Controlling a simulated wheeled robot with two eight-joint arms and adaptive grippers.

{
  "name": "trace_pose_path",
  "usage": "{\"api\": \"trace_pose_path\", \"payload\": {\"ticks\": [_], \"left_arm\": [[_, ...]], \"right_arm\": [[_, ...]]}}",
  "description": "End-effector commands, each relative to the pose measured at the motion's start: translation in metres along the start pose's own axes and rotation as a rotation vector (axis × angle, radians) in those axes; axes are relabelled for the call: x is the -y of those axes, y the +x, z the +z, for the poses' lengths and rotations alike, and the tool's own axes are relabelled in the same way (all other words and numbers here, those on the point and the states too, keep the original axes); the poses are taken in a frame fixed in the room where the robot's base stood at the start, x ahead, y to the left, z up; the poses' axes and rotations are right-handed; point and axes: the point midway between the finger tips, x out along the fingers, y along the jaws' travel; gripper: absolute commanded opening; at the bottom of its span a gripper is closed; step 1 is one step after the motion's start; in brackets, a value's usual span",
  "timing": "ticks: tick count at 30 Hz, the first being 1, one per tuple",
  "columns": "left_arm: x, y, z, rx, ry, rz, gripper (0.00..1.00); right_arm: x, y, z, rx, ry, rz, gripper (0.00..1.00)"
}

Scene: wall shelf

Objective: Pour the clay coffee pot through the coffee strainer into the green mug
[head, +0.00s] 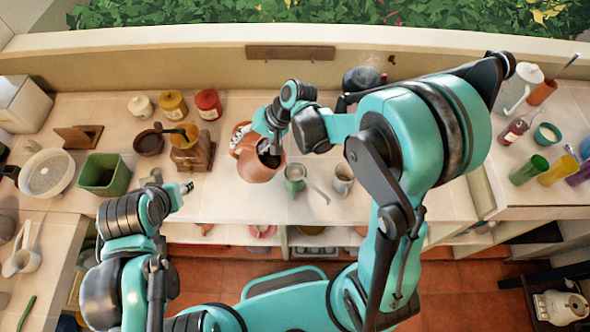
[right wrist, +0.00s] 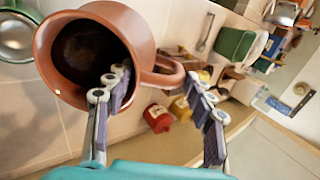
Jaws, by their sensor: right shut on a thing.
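The reddish-brown clay coffee pot (head: 258,168) is at the middle of the counter in the head view. The green mug (head: 294,183) stands on the counter just right of the pot. A green-rimmed round vessel with a grey inside (right wrist: 16,36) is cut off at the wrist view's left edge. I cannot make out the strainer for sure. My left gripper (head: 187,187) is apart, over the counter's front edge; its jaws are unclear.
A small grey cup (head: 342,180) stands right of the mug, with a spoon-like thing (head: 319,191) between them. A wooden box (head: 192,156) with a yellow top part stands left of the pot. Lidded jars (head: 207,104) line the back. Coloured cups (head: 530,169) stand far right.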

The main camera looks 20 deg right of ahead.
Motion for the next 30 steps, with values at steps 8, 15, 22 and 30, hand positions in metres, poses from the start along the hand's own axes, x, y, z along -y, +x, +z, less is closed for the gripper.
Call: {"api": "trace_pose_path", "payload": {"ticks": [8, 15, 22, 30], "left_arm": [[0.0000, 0.0012, 0.0009, 0.000, 0.000, 0.000, 0.40], [0.0000, 0.0023, 0.0016, 0.000, 0.000, 0.000, 0.40], [0.0000, 0.0036, 0.0026, 0.000, 0.000, 0.000, 0.40], [0.0000, 0.0049, 0.0035, 0.000, 0.000, 0.000, 0.40]], "right_arm": [[-0.0019, -0.0026, 0.0000, 0.000, 0.001, -0.030, 0.00], [-0.0038, -0.0049, -0.0003, -0.001, 0.002, -0.055, 0.00], [-0.0056, -0.0063, -0.0003, -0.001, 0.001, -0.076, 0.00], [-0.0079, -0.0084, -0.0004, -0.001, 0.002, -0.101, 0.00]]}}
